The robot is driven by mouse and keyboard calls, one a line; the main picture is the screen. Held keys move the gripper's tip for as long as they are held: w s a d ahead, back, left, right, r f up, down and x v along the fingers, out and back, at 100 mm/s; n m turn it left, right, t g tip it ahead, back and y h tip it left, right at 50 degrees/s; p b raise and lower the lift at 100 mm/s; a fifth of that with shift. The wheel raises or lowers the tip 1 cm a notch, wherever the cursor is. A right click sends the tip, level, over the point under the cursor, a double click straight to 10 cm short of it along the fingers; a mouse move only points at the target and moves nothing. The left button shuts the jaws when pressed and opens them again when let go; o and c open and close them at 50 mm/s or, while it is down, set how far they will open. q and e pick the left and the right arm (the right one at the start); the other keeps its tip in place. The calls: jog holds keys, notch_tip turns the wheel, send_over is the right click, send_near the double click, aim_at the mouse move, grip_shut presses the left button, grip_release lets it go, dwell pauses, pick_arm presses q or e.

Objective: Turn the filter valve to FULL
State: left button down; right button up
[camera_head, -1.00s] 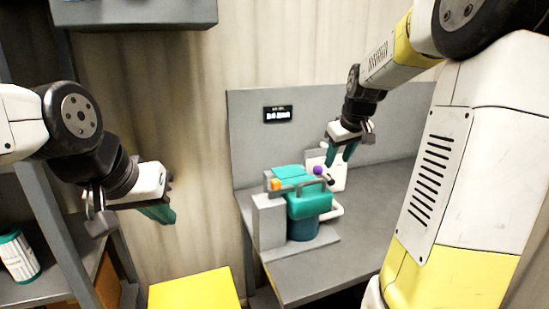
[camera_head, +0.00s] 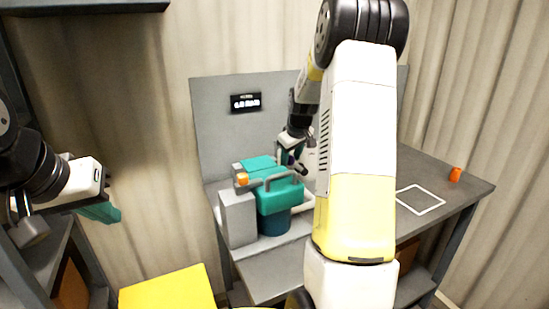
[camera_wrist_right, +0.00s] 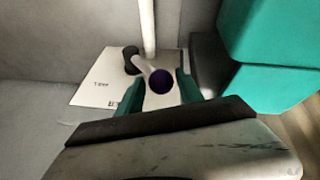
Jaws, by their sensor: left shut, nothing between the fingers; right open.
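The filter valve shows in the right wrist view as a lever with a purple ball knob (camera_wrist_right: 161,82) and a dark hub (camera_wrist_right: 131,60). It stands before a white label plate (camera_wrist_right: 95,85) whose lettering I cannot read fully. My right gripper (camera_wrist_right: 161,90) is open, with one teal finger on each side of the knob; I cannot tell whether either touches it. In the head view my right gripper (camera_head: 291,160) is just behind the teal filter unit (camera_head: 280,196), and the valve is mostly hidden. My left gripper (camera_head: 103,211) is shut and empty at the left, away from the bench.
The filter unit stands on a grey bench (camera_head: 272,272) with a small display (camera_head: 246,102) on the back panel. An orange object (camera_head: 455,174) and a white outlined square (camera_head: 420,199) are at the right. A yellow surface (camera_head: 170,290) lies below left.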

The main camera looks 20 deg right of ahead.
grip_shut()
jog(key=shift+s+a+f, duration=0.15)
jog(key=shift+f, duration=0.05)
dwell(1.2)
